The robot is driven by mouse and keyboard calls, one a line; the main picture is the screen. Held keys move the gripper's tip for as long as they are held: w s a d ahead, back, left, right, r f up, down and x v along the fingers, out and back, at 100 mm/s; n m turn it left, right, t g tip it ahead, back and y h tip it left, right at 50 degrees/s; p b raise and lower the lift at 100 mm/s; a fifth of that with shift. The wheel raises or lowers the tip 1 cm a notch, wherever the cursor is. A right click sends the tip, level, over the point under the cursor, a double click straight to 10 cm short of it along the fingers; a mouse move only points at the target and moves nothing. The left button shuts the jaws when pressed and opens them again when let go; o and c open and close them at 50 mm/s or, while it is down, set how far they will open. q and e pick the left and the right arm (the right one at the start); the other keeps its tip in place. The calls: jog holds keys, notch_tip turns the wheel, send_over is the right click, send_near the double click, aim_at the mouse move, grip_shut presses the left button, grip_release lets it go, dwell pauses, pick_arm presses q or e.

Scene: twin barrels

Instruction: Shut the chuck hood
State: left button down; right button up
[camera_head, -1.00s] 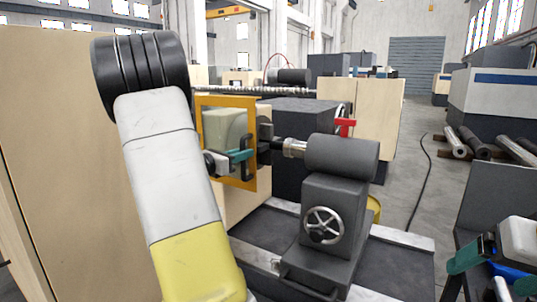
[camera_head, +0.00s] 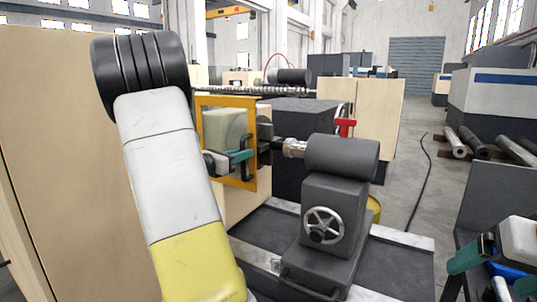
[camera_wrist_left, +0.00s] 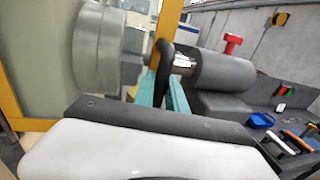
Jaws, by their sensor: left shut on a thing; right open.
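The chuck hood (camera_head: 252,112) is a clear pane in a yellow-orange frame, upright on the lathe left of the grey tailstock (camera_head: 340,157). Its yellow frame also shows in the left wrist view (camera_wrist_left: 168,22). My left gripper (camera_head: 242,157), with teal fingers, is at the frame's lower right part. In the left wrist view the teal fingers (camera_wrist_left: 160,92) are shut on the hood's black handle (camera_wrist_left: 163,58). A metal chuck (camera_wrist_left: 100,48) shows beside the frame there. My right gripper (camera_head: 468,256) is open at the lower right, partly cut off, away from the hood.
A tall beige cabinet side (camera_head: 60,150) stands at the left, behind my left arm. The tailstock has a handwheel (camera_head: 323,225) and a red lever (camera_head: 345,127) shows behind it. Open floor (camera_head: 405,185) lies between.

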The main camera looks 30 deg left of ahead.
pick_arm(q)
jog(key=shift+s+a+m+h, duration=0.2)
jog(key=shift+s+m+h, duration=0.1)
jog(key=shift+s+h, duration=0.3)
jog(key=c, duration=1.4)
grip_release()
jog(key=shift+o, duration=0.2)
jog(key=shift+s, duration=0.15)
jog(key=v, duration=0.7)
jog(key=shift+s, duration=0.3)
jog(key=shift+a+r, duration=0.1)
